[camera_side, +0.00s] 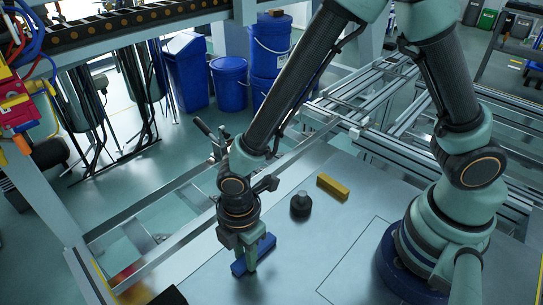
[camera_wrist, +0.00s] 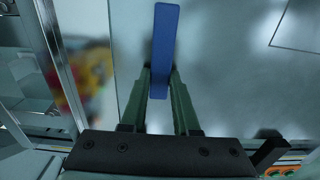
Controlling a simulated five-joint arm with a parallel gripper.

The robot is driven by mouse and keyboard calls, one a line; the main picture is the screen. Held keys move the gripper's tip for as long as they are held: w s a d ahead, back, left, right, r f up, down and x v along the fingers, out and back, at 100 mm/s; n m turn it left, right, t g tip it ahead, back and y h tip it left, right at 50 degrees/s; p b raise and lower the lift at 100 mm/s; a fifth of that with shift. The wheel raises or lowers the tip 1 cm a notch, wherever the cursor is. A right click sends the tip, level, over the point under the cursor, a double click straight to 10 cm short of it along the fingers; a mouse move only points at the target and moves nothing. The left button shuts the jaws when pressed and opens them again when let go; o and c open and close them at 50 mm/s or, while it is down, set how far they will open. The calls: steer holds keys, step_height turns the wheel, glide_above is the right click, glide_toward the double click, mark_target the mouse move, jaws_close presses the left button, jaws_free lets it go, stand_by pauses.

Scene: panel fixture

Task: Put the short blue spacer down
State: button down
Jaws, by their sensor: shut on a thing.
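The short blue spacer (camera_side: 267,244) is a flat-sided bar held in my gripper (camera_side: 250,260), low over the grey metal panel (camera_side: 330,240). The fingers close across the bar, and its ends stick out on both sides. In the wrist view the blue spacer (camera_wrist: 165,38) runs away from the fingers, and my gripper (camera_wrist: 160,75) is shut near its close end. I cannot tell whether its underside touches the panel.
A yellow block (camera_side: 333,186) and a dark knob-like cylinder (camera_side: 300,206) stand on the panel beyond the gripper. A metal rail (camera_side: 190,235) runs along the panel's left side. The panel around a thin outlined rectangle (camera_side: 365,265) is bare.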

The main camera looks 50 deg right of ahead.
steer(key=shift+f, duration=0.15)
steer(key=c, duration=0.7)
jaws_free()
steer(key=shift+o, duration=0.2)
step_height(320, 180, up, 12)
steer(key=d+r+m+t, duration=0.2)
steer(key=d+r+m, duration=0.2)
steer(key=d+m, duration=0.2)
steer(key=w+d+r+m+t, duration=0.1)
steer(key=d+r+m, duration=0.3)
steer(key=d, duration=0.5)
steer(key=w+d+r+m+t, duration=0.1)
steer(key=d+r+m, duration=0.3)
steer(key=d+m, duration=0.4)
steer(key=shift+r+t, duration=0.4)
steer(key=shift+t, duration=0.4)
